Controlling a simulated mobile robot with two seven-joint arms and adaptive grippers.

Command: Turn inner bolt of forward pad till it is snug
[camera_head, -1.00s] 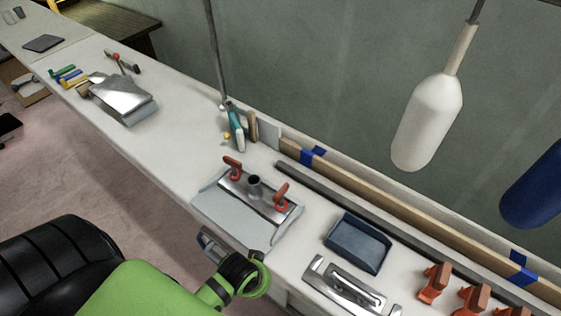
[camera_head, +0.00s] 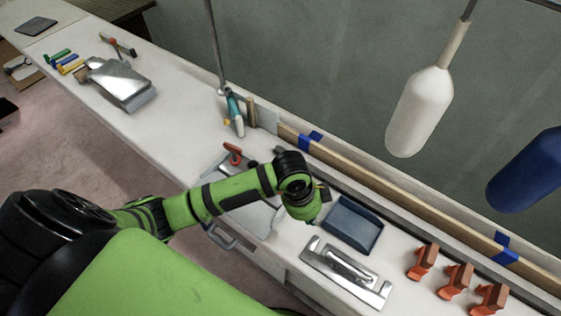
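My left arm reaches in from the left across the bench. Its wrist is above the bench beside the blue-grey tray, and the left gripper (camera_head: 322,195) is small and mostly hidden by the wrist, so its opening does not show. Under the arm lies a pale plate (camera_head: 262,218) with a metal fixture; one red clamp handle (camera_head: 232,152) shows at its far-left end, and the rest is covered by my arm. A silver metal piece with a raised handle-like part (camera_head: 345,272) lies at the front. I cannot make out the forward pad's inner bolt. My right gripper is out of view.
The blue-grey tray (camera_head: 353,222) stands right of my wrist. Several orange clamps (camera_head: 456,280) stand at the right. A wooden strip (camera_head: 400,205) runs along the back. White (camera_head: 422,115) and blue (camera_head: 527,170) fenders hang behind. The bench between the fixture and far metal plate (camera_head: 122,85) is mostly clear.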

